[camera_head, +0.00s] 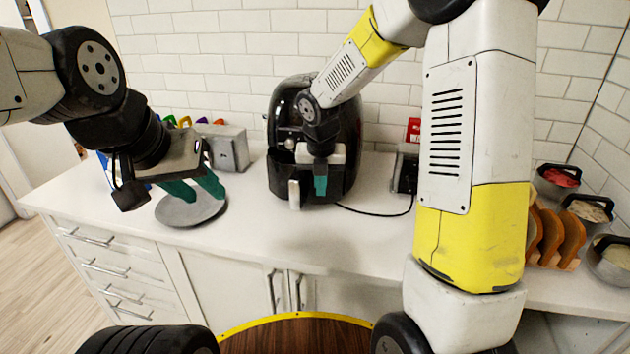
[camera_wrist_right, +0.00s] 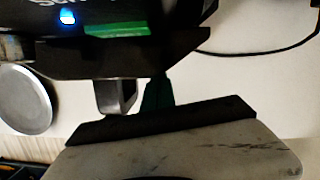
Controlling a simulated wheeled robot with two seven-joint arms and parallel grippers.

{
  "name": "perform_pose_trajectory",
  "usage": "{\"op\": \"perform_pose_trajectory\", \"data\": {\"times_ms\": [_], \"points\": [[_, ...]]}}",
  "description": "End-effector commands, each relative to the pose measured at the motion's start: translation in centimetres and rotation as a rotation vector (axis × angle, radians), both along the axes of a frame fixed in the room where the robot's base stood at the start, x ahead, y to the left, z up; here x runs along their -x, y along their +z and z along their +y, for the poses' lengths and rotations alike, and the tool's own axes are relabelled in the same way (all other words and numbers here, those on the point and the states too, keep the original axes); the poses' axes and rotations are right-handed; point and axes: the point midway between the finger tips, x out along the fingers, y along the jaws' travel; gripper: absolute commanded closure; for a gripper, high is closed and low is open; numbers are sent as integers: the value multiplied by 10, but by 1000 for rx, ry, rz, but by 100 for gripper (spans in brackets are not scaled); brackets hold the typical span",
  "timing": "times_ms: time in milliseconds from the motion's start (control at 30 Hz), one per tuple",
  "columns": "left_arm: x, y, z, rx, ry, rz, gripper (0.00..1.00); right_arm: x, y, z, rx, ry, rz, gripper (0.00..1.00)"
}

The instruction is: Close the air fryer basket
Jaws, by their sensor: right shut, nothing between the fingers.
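The black air fryer (camera_head: 346,125) stands on the white counter against the tiled wall. Its basket (camera_head: 276,180) is at the lower front, with a pale handle (camera_head: 295,195) facing out. The basket seems to stand out a little, but my arm hides part of the front. My right gripper (camera_head: 320,186) is shut and empty, pointing down in front of the fryer, just right of the handle. In the right wrist view the green fingers (camera_wrist_right: 157,93) are beside the grey handle (camera_wrist_right: 116,96); contact is unclear. My left gripper (camera_head: 196,188) is open and empty over a round grey plate.
The round grey plate (camera_head: 190,211) lies on the counter left of the fryer. A grey toaster-like box (camera_head: 228,149) stands behind it. A black cord (camera_head: 375,213) runs right from the fryer. Bowls of food (camera_head: 590,210) and a wooden rack (camera_head: 556,238) are at the right.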

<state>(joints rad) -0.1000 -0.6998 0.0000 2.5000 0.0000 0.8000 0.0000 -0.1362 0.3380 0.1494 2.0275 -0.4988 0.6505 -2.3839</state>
Motion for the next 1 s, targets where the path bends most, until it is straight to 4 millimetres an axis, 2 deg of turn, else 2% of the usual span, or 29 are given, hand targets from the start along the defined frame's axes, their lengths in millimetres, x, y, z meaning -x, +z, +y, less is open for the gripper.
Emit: {"op": "perform_pose_trajectory", "data": {"times_ms": [433,800,933,1000], "points": [[0,0,0,0,0,0,64,1,6,0,-1,-1,-3,100],[0,0,0,0,0,0,64,14,62,2,-1,-1,-4,100],[0,0,0,0,0,0,64,18,73,4,0,-2,-2,100],[0,0,0,0,0,0,64,20,76,11,3,-6,-5,100]]}}
